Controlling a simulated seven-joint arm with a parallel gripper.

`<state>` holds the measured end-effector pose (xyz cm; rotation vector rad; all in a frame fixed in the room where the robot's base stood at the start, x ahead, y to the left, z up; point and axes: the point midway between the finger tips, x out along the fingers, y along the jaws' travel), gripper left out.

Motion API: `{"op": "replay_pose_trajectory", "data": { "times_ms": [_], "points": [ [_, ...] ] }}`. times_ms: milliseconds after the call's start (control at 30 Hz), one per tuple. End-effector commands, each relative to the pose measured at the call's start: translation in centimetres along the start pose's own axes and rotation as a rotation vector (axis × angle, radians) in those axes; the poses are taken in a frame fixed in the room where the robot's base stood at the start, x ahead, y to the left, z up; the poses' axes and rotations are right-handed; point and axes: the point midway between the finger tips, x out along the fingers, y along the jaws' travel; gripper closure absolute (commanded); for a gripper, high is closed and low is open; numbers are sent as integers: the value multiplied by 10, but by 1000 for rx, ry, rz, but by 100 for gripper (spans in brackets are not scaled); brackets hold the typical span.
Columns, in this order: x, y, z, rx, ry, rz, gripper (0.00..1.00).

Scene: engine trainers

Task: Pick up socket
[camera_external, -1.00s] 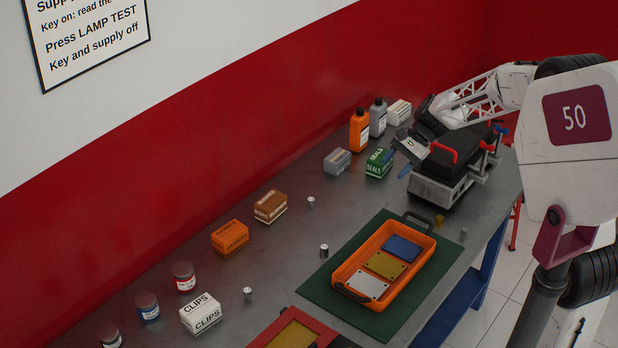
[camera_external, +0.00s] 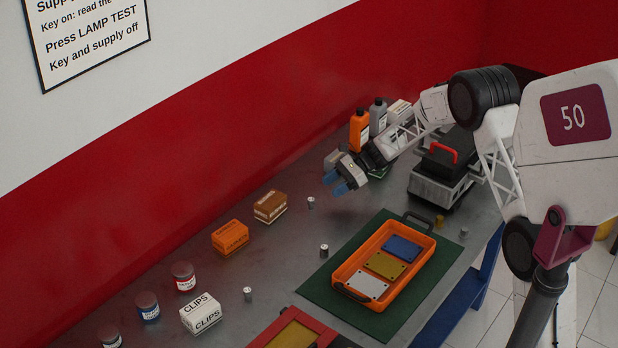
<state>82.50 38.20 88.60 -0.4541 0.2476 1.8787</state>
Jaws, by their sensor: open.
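Several small silver cylinders that look like sockets stand upright on the grey bench. One socket (camera_external: 311,202) is just below and left of my gripper, one (camera_external: 324,250) stands left of the green mat, one (camera_external: 247,294) is near the white clips box, and one (camera_external: 463,233) is right of the mat. A brass-coloured cylinder (camera_external: 439,221) stands beside the tray handle. My gripper (camera_external: 335,183) has blue fingertips. It is open and empty, held above the bench, apart from the nearest socket.
An orange tray (camera_external: 343,272) with blue, yellow and grey plates rests on a green mat (camera_external: 315,284). Brown (camera_external: 270,206), orange (camera_external: 230,237) and white (camera_external: 201,313) boxes and several jars line the wall side.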

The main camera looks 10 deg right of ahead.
Motion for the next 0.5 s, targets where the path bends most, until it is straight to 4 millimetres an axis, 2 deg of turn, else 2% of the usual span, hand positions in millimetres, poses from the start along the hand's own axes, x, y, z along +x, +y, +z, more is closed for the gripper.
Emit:
{"op": "replay_pose_trajectory", "data": {
  "times_ms": [33,200,500],
  "points": [
    [7,-5,-7,17,-13,-2,46],
    [20,-15,-18,51,-41,-10,46],
    [23,-18,-21,59,-47,-12,46]
  ]
}}
